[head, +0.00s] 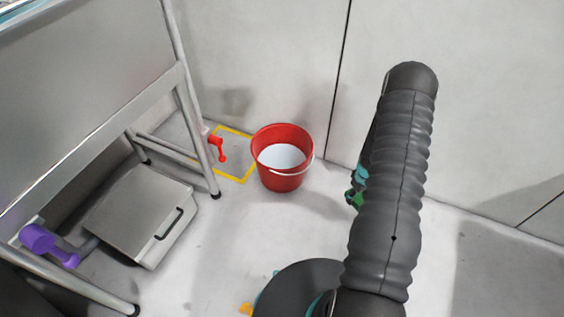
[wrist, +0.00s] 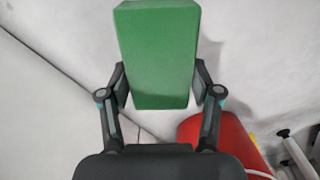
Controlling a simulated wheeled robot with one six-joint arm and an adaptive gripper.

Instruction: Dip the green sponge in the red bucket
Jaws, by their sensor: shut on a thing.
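The green sponge (wrist: 157,55) is a rectangular block held between the two fingers of my gripper (wrist: 159,88) in the wrist view. My gripper is shut on its sides. In the head view my arm hides most of the gripper, and only a bit of green (head: 352,198) shows at the arm's left edge. The red bucket (head: 283,180) stands upright on the floor near the wall, with a pale surface inside and a wire handle. In the head view the sponge is to the right of the bucket and apart from it. Part of the bucket (wrist: 215,130) shows at lower right in the wrist view.
A yellow floor outline (head: 243,180) lies left of the bucket, by a red tap-like part (head: 219,147). A metal frame table (head: 182,85) stands at left, with a grey lidded box (head: 140,205) and a purple object (head: 45,243). The floor in front of the bucket is clear.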

